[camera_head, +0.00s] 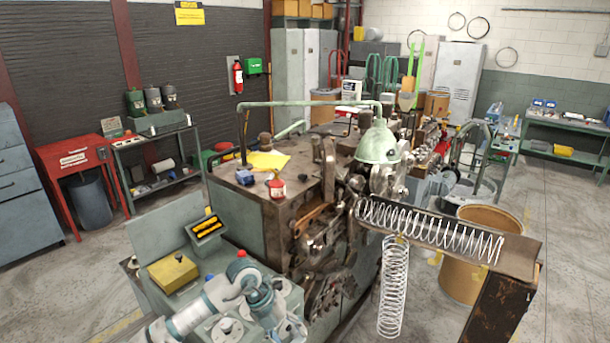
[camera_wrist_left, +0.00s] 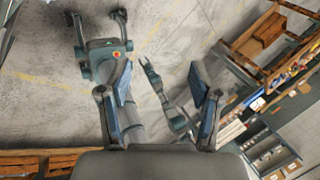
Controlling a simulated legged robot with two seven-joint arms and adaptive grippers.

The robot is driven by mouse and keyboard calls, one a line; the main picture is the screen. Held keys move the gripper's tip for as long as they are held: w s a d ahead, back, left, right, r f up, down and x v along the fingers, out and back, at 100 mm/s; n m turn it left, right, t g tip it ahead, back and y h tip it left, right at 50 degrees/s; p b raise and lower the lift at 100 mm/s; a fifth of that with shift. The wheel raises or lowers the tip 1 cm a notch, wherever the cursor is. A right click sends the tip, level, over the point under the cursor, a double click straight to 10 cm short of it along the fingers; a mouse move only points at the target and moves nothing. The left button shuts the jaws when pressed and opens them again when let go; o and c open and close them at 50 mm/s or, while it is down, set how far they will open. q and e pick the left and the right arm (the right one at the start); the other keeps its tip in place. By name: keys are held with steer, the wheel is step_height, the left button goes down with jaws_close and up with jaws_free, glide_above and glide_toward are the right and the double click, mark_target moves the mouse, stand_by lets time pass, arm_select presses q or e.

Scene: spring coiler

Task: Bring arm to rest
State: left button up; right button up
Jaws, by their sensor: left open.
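My left arm enters the head view from the bottom left. Its left gripper (camera_head: 287,328) is low near the bottom edge, over the grey-green bench top in front of the coiler. In the left wrist view the left gripper (camera_wrist_left: 160,98) has its two fingers wide apart, with nothing held between them. Beyond the fingers, the wrist view shows a small jointed arm with a claw-like end, which looks like my right gripper (camera_wrist_left: 148,68); its opening is too small to judge. No right arm shows in the head view.
The spring coiler (camera_head: 325,215) stands just beyond the arm. A coil spring (camera_head: 430,230) lies in its chute and another spring (camera_head: 393,285) hangs below. A barrel (camera_head: 465,280) stands right.

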arm_select(q)
steer(key=s+d+m+g+h, duration=0.1)
steer(key=s+d+h, duration=0.3)
steer(key=d, duration=0.4)
steer(key=s+d+r+n+t+h, duration=0.35)
steer(key=d+r+h, duration=0.4)
steer(key=h, duration=0.35)
steer(key=w+a+f+n+t+y, duration=0.1)
steer(key=w+a+n+t+y, duration=0.25)
steer(key=a+n+t, duration=0.5)
steer(key=w+a+f+n+t+y, duration=0.15)
steer(key=a+n+t+y, duration=0.3)
steer(key=n+t, duration=0.55)
steer(key=s+a+f+n+g+y, duration=0.3)
steer(key=a+f+n+g+y, duration=0.2)
steer(key=a+f+n+y, duration=0.75)
steer(key=s+a+f+g, duration=0.3)
steer(key=s+f+g, duration=0.3)
steer(key=s+f, duration=0.55)
steer(key=s+a+f+g, duration=0.5)
steer(key=s+f, duration=0.4)
steer(key=s, duration=0.6)
step_height(320, 180, down, 24)
steer(key=d+g, duration=0.1)
steer(key=g, duration=0.1)
steer(key=s+a+f+g, duration=0.1)
steer(key=s+a+f, duration=0.2)
steer(key=s+f, duration=1.5)
steer(key=shift+s+m, duration=0.4)
steer(key=shift+m, duration=0.05)
